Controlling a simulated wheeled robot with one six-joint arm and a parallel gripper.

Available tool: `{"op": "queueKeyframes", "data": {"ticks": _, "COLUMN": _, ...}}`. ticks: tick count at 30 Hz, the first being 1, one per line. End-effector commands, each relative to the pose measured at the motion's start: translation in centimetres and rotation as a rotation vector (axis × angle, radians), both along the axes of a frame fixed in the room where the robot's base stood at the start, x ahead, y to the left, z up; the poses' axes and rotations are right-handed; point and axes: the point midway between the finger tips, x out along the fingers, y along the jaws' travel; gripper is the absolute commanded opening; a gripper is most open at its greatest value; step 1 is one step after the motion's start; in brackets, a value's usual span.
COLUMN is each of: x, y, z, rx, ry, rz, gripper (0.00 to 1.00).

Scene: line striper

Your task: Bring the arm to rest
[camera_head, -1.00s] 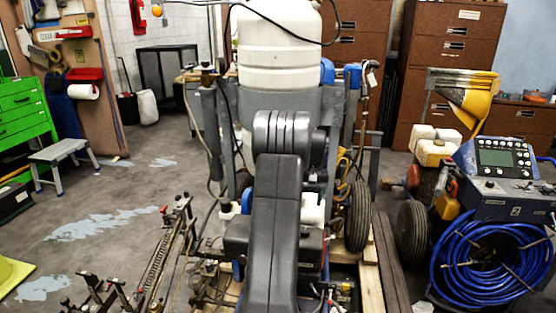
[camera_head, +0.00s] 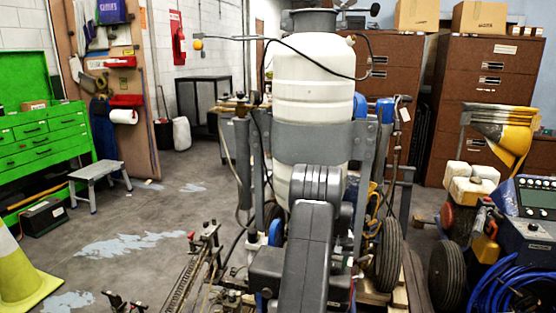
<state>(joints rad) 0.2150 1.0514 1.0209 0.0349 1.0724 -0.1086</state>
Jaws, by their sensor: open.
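My arm (camera_head: 308,240) rises from the bottom middle of the head view, dark grey, with a ribbed joint at its top. It stands in front of the line striper, and I cannot tell whether they touch. My gripper is not visible in this view. The line striper carries a large white tank (camera_head: 313,85) in a grey frame (camera_head: 300,143), with black wheels (camera_head: 388,255) low on the right. The arm hides the lower middle of the striper.
A blue machine (camera_head: 530,235) with coiled blue hose (camera_head: 505,290) stands at the right. Brown filing cabinets (camera_head: 485,75) line the back. A green tool chest (camera_head: 45,140), a grey step stool (camera_head: 97,175) and a traffic cone (camera_head: 20,275) stand left. Grey floor (camera_head: 150,215) is open at left.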

Motion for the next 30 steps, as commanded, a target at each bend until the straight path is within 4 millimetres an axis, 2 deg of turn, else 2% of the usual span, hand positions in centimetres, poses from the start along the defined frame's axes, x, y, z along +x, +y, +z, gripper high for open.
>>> {"op": "queueKeyframes", "data": {"ticks": 7, "x": 0.0, "y": 0.0, "z": 0.1, "rx": 0.0, "ry": 0.0, "rz": 0.001, "gripper": 0.54}}
{"op": "queueKeyframes", "data": {"ticks": 11, "x": 0.1, "y": -0.1, "z": 1.0, "rx": 0.0, "ry": -0.001, "rz": 0.015, "gripper": 0.54}}
{"op": "queueKeyframes", "data": {"ticks": 17, "x": 0.1, "y": -0.2, "z": 4.4, "rx": -0.001, "ry": -0.003, "rz": 0.015, "gripper": 0.54}}
{"op": "queueKeyframes", "data": {"ticks": 30, "x": 0.1, "y": -0.5, "z": 13.3, "rx": -0.002, "ry": -0.004, "rz": 0.015, "gripper": 0.54}}
